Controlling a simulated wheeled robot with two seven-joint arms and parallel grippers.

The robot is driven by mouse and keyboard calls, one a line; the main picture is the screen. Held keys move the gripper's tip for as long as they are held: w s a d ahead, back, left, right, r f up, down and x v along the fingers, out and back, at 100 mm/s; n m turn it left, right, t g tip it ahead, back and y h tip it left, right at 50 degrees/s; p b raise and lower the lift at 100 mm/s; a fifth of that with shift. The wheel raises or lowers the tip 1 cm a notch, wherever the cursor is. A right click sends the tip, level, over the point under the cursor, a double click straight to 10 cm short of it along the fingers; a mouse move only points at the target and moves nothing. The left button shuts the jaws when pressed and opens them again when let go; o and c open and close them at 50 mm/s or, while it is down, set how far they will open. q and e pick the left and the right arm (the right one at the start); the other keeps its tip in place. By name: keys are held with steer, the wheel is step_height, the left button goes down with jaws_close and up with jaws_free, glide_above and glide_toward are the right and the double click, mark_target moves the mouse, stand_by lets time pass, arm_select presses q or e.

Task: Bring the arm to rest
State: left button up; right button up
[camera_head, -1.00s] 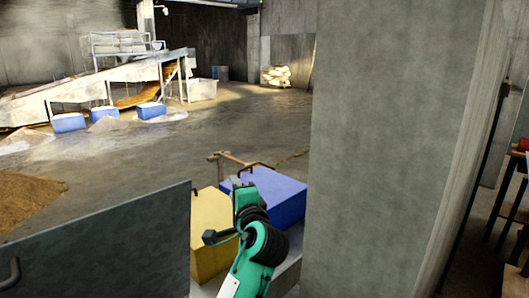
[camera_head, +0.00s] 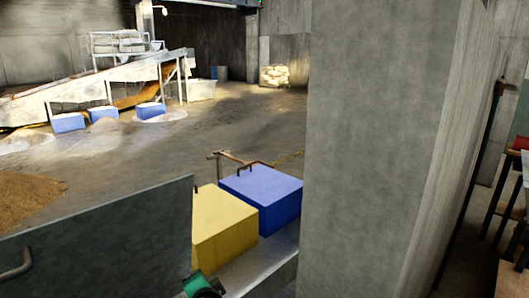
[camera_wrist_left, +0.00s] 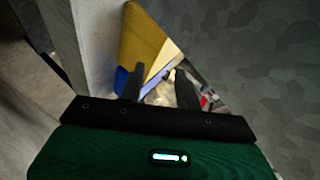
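My left gripper (camera_wrist_left: 160,72) shows in the left wrist view with its two dark fingers apart and nothing held between them. A yellow box (camera_wrist_left: 142,38) and a strip of blue show beyond the fingers. In the head view only a small green part of my arm remains at the bottom edge, and the gripper itself is out of that picture. My right gripper is in neither view.
The yellow box (camera_head: 223,222) and a blue box (camera_head: 262,195) stand side by side on a ledge. A grey panel (camera_head: 100,245) stands at left, and a concrete pillar (camera_head: 375,140) at right. Open floor (camera_head: 140,165) lies beyond.

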arm_select(q)
steer(key=s+a+f+n+g+h, duration=0.1)
steer(key=s+a+f+n+g, duration=0.1)
steer(key=s+f, duration=0.45)
steer(key=s+a+f+n+g+h, duration=0.1)
steer(key=s+a+f+n+g, duration=0.15)
steer(key=s+f, duration=0.45)
steer(key=s+a+f+n+g+h, duration=0.1)
steer(key=s+f+g, duration=0.1)
steer(key=s, duration=0.8)
steer(key=s+a+f+n+g+h, duration=0.1)
steer(key=s+a+n+g+h, duration=0.1)
steer(key=s, duration=0.9)
step_height(320, 180, down, 29)
steer(key=g, duration=0.1)
steer(key=s+a+f+g+p, duration=0.1)
steer(key=s+a+f, duration=0.2)
steer(key=s+f, duration=1.6)
steer(key=shift+f+m+y, duration=0.3)
steer(key=shift+f+m, duration=0.05)
steer(key=shift+f, duration=0.55)
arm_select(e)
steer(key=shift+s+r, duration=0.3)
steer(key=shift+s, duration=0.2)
arm_select(q)
steer(key=shift+a+g, duration=0.1)
steer(key=shift+g, duration=0.15)
